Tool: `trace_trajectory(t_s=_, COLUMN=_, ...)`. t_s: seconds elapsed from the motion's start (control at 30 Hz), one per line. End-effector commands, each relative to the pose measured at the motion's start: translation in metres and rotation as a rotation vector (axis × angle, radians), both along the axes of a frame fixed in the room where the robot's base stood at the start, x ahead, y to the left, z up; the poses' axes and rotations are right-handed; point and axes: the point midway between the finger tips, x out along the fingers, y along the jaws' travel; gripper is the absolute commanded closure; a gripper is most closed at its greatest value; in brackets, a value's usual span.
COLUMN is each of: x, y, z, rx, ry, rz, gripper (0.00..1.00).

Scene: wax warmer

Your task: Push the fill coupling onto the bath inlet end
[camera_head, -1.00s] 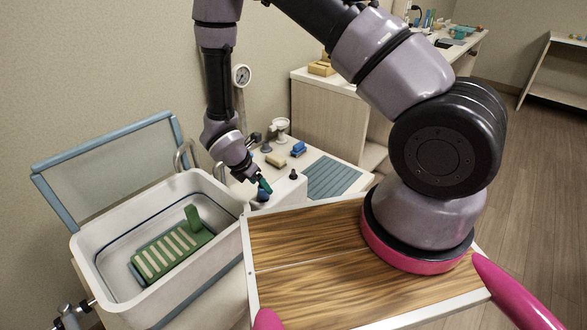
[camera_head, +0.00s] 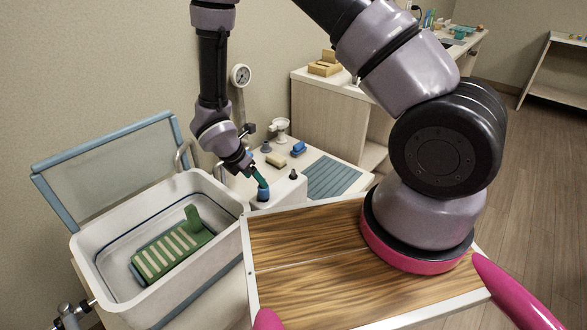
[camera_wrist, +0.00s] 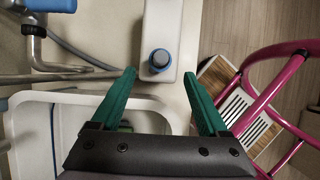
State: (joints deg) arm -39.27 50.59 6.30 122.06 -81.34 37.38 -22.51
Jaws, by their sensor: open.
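My gripper (camera_head: 258,178) is open, with its green fingers pointing down by a white housing beside the bath. A blue capped piece (camera_head: 263,191) stands on that housing just below the fingertips. In the wrist view, my gripper (camera_wrist: 160,73) has its two fingers apart and nothing clamped. The round blue piece (camera_wrist: 160,58) shows between and slightly beyond the tips, upright on the white housing. The bath (camera_head: 100,262) is a white open tub at the left. I cannot tell for sure which part is the fill coupling or the inlet end.
A green slatted rack (camera_head: 168,250) lies in the bath, whose framed lid (camera_head: 105,165) stands open. Grey pipes (camera_wrist: 65,77) and a hose run left of my gripper in the wrist view. A gauge (camera_head: 240,75) is on the wall. Small items (camera_head: 276,160) stand on the counter behind.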

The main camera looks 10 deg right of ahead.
Motion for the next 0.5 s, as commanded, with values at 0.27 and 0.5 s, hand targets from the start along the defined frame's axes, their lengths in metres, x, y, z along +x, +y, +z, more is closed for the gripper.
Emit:
trace_trajectory(t_s=0.27, x=-0.003, y=0.004, z=0.010, rx=0.001, ry=-0.001, rz=0.000, gripper=0.22)
trace_trajectory(t_s=0.5, x=-0.004, y=0.005, z=0.013, rx=0.000, ry=0.000, rz=0.000, gripper=0.22)
